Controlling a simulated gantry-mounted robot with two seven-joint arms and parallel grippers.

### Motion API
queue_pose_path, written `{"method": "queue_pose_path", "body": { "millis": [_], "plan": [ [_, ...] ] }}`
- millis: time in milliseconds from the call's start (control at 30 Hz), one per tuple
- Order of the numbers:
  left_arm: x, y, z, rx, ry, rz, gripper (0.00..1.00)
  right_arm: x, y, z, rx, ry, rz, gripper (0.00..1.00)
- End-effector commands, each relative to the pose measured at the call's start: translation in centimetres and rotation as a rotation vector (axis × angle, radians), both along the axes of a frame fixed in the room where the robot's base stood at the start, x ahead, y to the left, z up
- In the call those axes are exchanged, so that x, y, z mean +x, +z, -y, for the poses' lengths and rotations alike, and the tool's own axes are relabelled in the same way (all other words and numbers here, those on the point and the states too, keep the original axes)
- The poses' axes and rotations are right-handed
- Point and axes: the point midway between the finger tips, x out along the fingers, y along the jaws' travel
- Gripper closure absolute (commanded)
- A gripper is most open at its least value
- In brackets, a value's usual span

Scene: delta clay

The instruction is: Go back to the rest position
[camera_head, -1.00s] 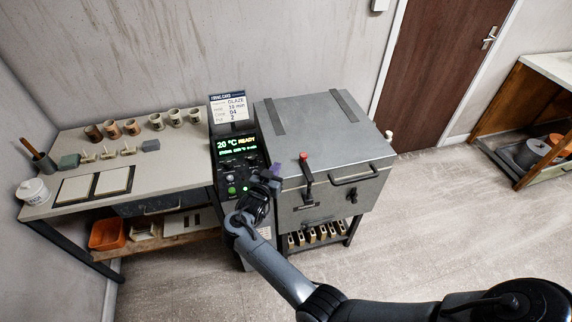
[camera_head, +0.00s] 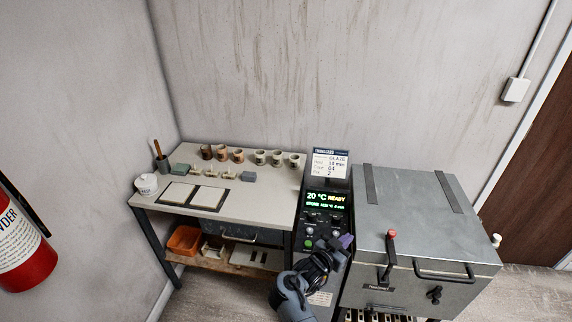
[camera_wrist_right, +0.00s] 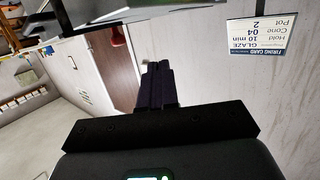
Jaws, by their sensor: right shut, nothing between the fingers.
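My right gripper (camera_head: 346,241) is in front of the kiln's control panel (camera_head: 324,215), near the kiln's left side. Its fingers are closed together with nothing between them. In the right wrist view the shut fingers (camera_wrist_right: 158,84) point away from the camera, clear of any object. The panel display reads 20 °C READY. The grey kiln (camera_head: 425,225) has its lid down, and a red-knobbed lever (camera_head: 391,234) stands at its front. My left gripper is in neither view.
A work table (camera_head: 262,200) at left holds several cups (camera_head: 238,155), two flat boards and a white tub (camera_head: 146,184). A firing card (camera_head: 330,165) stands above the panel and shows in the right wrist view (camera_wrist_right: 262,37). A fire extinguisher (camera_head: 22,245) is at far left.

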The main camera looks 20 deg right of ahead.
Motion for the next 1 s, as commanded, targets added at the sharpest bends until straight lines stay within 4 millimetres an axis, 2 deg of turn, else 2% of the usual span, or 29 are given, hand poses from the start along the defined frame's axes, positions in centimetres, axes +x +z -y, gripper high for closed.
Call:
{"method": "queue_pose_path", "body": {
  "millis": [167,300,367,467,567,700,800,1000],
  "plan": [
    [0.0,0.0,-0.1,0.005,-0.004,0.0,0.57,-0.7,-2.2,1.0,0.073,0.066,0.002,1.0],
    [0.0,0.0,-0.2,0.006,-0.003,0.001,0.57,-2.1,-5.0,1.3,0.194,0.216,-0.02,1.0],
    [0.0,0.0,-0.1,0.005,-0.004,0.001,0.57,-3.2,-6.1,0.7,0.254,0.31,-0.048,1.0],
    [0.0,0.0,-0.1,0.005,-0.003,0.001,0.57,-6.0,-7.5,-1.5,0.348,0.493,-0.141,1.0],
    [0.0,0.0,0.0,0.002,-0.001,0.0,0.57,-10.4,-8.2,-5.0,0.424,0.679,-0.286,1.0],
    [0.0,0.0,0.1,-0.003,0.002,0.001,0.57,-18.3,-8.4,-9.8,0.489,0.899,-0.538,1.0],
    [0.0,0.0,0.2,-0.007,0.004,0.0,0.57,-23.4,-7.9,-12.1,0.505,0.999,-0.695,1.0],
    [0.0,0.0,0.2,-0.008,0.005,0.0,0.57,-32.4,-6.3,-14.6,0.499,1.129,-0.974,1.0]
  ]
}}
